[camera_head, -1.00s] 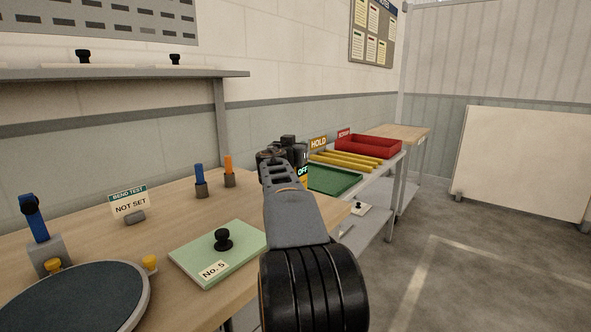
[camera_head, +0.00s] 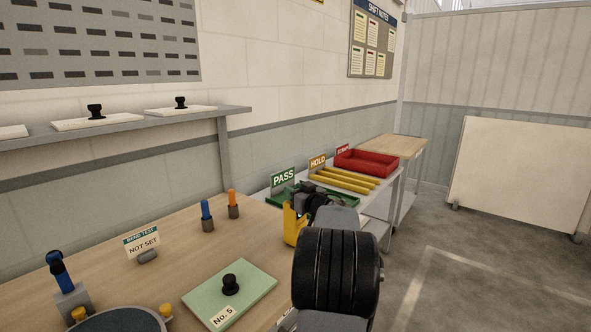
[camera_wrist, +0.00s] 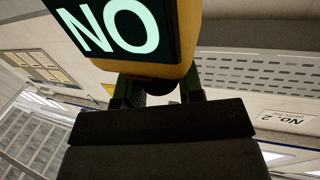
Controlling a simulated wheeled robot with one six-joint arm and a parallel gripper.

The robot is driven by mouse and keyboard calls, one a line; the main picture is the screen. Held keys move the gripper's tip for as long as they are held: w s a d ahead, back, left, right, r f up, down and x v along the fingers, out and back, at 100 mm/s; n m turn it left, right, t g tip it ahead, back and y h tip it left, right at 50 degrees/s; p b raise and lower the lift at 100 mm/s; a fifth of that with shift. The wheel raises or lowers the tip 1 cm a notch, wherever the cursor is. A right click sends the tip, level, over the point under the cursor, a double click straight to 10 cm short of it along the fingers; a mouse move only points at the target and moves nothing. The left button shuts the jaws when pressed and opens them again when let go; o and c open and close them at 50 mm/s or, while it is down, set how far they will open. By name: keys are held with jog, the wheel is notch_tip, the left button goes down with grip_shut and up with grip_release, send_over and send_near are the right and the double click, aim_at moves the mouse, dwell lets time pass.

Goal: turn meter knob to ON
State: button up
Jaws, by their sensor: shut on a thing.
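The yellow meter (camera_head: 292,226) stands at the bench's right end in the head view, partly hidden by my arm. In the wrist view the meter (camera_wrist: 188,72) fills the top middle. Its dark display (camera_wrist: 118,25) has pale green letters that look like "NO"; this view seems upside down, so they read ON upright. My gripper (camera_wrist: 160,92) is shut on the meter knob, between the two fingers just below the yellow body. The knob is mostly hidden. In the head view my gripper (camera_head: 310,200) is at the meter and its fingertips are hard to make out.
The bench (camera_head: 185,222) holds a green No. 5 plate (camera_head: 256,284), a BEND TEST sign (camera_head: 141,243) reading NOT SET, and blue and orange upright tools (camera_head: 207,212). PASS (camera_head: 284,180), HOLD and red SCRAP trays (camera_head: 365,162) lie beyond. Floor at right is open.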

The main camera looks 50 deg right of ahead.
jog(key=n+y+p, duration=0.2)
jog(key=y+p, duration=0.1)
jog(key=p, duration=0.1)
jog(key=shift+y, duration=0.4)
jog(key=shift+n+y+p, duration=0.35)
jog(key=shift+n+y, duration=0.05)
jog(key=shift+n, duration=0.1)
jog(key=shift+a+f+y, duration=0.1)
jog(key=shift+f+y, duration=0.1)
jog(key=shift+y, duration=0.1)
jog(key=o, duration=0.9)
jog(key=shift+r, duration=0.1)
jog(key=shift+o, duration=0.2)
jog(key=shift+s, duration=0.1)
jog(key=s+d, duration=0.1)
jog(key=s, duration=1.2)
jog(key=shift+s+d, duration=0.25)
jog(key=shift+n, duration=0.3)
